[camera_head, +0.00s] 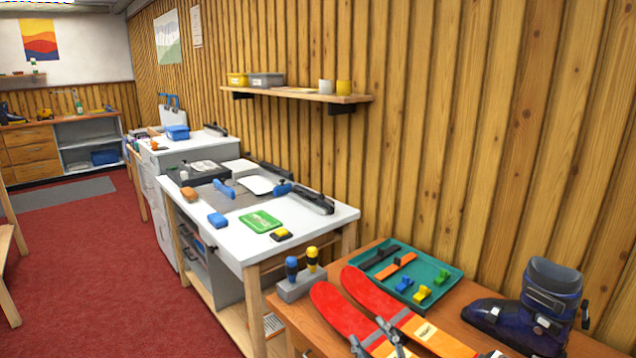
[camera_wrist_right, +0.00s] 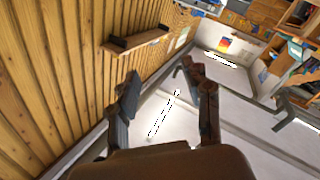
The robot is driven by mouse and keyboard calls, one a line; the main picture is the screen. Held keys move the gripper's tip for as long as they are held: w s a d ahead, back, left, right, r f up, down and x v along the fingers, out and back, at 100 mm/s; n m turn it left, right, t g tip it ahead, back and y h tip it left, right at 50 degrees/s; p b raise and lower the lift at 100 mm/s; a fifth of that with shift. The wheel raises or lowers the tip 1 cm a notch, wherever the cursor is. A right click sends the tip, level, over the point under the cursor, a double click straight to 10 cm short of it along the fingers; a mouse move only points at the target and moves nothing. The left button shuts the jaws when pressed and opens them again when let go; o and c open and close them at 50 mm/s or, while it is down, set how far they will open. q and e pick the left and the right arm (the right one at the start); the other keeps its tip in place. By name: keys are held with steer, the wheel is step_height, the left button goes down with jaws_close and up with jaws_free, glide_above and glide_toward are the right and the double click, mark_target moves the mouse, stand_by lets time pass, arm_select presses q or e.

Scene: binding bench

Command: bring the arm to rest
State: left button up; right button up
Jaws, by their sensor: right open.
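The fingertips of my right gripper (camera_head: 372,338) show at the bottom edge of the head view, in front of the red skis on the near bench. They stand apart with nothing between them. In the right wrist view my right gripper (camera_wrist_right: 164,98) has its two dark fingers spread, with only the pale ceiling and its lamps behind the gap. The rest of the right arm is below the head view. My left gripper does not show in the head view.
Red skis (camera_head: 360,291), a teal tray (camera_head: 446,271), a grey holder (camera_head: 301,288) with blue and yellow handles and a dark blue boot (camera_head: 531,310) crowd the near bench. A white-topped bench (camera_head: 312,228) stands beyond. A wall shelf (camera_head: 302,95) hangs above. Red carpet (camera_head: 85,270) lies open at left.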

steer(key=s+d+f+m+g+h, duration=0.4)
steer(key=s+d+f+m+h, duration=0.15)
steer(key=s+f, duration=0.2)
steer(key=s+d+f+m+g, duration=0.1)
steer(key=s+d+f+g, duration=0.15)
steer(key=s, duration=0.55)
steer(key=s+d+f+m+g, duration=0.1)
steer(key=s+f+g, duration=0.3)
steer(key=s, duration=0.4)
steer(key=s+d+f+g, duration=0.1)
steer(key=s+f+g, duration=0.3)
steer(key=s, duration=0.5)
step_height(320, 180, down, 24)
steer(key=g, duration=0.1)
steer(key=s+d+f+g+p, duration=0.1)
steer(key=s+d+f, duration=0.2)
steer(key=s+f, duration=1.3)
steer(key=shift+s+p, duration=0.3)
steer(key=shift+s, duration=0.3)
steer(key=shift+s+f, duration=0.15)
steer(key=shift+c, duration=0.4)
